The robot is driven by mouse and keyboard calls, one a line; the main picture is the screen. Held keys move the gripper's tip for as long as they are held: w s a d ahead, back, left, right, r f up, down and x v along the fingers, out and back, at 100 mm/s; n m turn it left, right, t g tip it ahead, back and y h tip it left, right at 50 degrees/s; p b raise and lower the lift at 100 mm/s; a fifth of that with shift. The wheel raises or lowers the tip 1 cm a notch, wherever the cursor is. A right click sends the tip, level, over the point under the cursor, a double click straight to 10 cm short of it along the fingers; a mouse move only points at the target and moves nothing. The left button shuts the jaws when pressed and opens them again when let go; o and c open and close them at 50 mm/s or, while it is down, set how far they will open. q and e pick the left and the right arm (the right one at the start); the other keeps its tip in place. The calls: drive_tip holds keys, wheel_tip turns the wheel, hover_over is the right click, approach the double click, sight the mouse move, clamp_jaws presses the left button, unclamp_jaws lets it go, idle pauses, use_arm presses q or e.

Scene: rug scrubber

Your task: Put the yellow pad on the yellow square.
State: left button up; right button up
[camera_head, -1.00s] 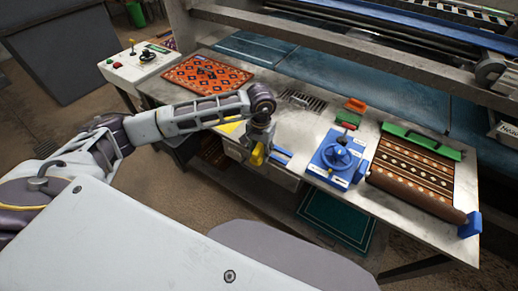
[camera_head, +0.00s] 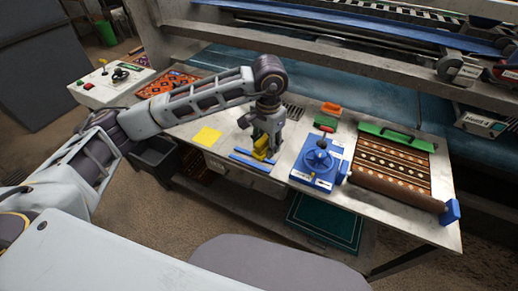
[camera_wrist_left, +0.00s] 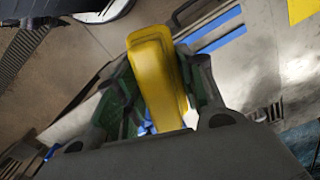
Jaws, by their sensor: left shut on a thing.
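My left gripper (camera_head: 266,148) is shut on the yellow pad (camera_head: 262,146). It holds the pad over the table's front edge area, close to the blue strips. In the left wrist view the yellow pad (camera_wrist_left: 158,80) stands between the two fingers of the left gripper (camera_wrist_left: 155,95). The yellow square (camera_head: 207,136) lies flat and bare on the metal table, left of the gripper. Its corner also shows at the top right of the left wrist view (camera_wrist_left: 303,9). I cannot tell how high the pad is. My right gripper is not in view.
Blue strips (camera_head: 254,165) lie on the table (camera_head: 222,119) by the gripper. A brown patterned rug (camera_head: 395,165) lies at far right. A control box (camera_head: 110,84) stands at left.

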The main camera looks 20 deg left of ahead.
use_arm(q)
drive_tip(key=d+r+m, duration=0.2)
drive_tip(key=d+r, duration=0.3)
drive_tip(key=r, duration=0.2)
drive_tip(key=shift+s+m, duration=0.15)
drive_tip(key=shift+m, duration=0.15)
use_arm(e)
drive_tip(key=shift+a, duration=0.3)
use_arm(q)
drive_tip(key=shift+a, duration=0.1)
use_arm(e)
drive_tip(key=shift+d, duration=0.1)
use_arm(q)
wheel_tip(320, 180, up, 6)
drive_tip(key=n, duration=0.3)
hover_over(265, 151)
drive_tip(key=shift+f, duration=0.1)
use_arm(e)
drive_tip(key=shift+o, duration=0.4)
